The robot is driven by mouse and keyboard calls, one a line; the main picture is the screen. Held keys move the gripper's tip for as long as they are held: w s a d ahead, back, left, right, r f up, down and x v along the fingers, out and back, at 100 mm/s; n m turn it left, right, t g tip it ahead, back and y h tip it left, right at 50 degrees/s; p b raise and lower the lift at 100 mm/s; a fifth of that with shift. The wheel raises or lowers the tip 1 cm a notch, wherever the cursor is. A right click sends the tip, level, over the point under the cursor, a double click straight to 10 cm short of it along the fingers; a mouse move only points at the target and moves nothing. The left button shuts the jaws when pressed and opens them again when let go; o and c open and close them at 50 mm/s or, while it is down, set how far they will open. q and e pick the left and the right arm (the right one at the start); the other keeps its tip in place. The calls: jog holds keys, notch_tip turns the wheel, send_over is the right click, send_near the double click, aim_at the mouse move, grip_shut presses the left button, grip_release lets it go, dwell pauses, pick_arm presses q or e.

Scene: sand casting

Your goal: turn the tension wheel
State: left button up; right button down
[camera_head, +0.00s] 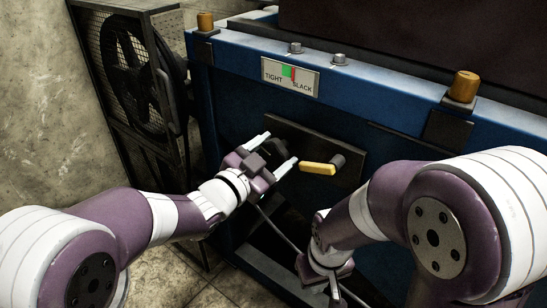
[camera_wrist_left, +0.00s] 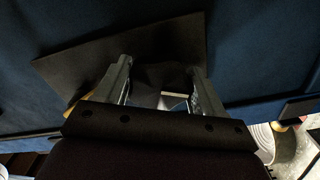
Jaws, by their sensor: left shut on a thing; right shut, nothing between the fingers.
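My left gripper (camera_head: 276,152) is at the dark plate (camera_head: 312,134) on the front of the blue machine, its two light fingers on either side of a dark part, which looks like the tension wheel (camera_head: 272,148). The gripper is shut on this part. In the left wrist view the dark part (camera_wrist_left: 160,76) shows between the fingers (camera_wrist_left: 160,85); its outline is hard to make out. The TIGHT/SLACK gauge (camera_head: 275,78) above has a green patch with a red mark at its right. My right gripper (camera_head: 334,290) hangs low at the front, shut and empty.
A yellow handle (camera_head: 317,168) on a grey knob sticks out just right of my left gripper. Orange-topped posts (camera_head: 464,87) stand on the machine's blue rim. A caged black fan (camera_head: 130,70) stands at the left by the wall. Bare floor shows at the lower left.

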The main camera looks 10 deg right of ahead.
pick_arm(q)
jog(key=shift+m+b, duration=0.55)
jog(key=shift+m, duration=0.55)
jog(key=o, duration=0.7)
jog(key=shift+a, duration=0.1)
jog(key=shift+s+a, duration=0.25)
jog(key=shift+a, duration=0.05)
jog(key=p+v, duration=0.4)
jog(key=v, duration=0.7)
jog(key=shift+s+a, duration=0.25)
jog(key=shift+s, duration=0.05)
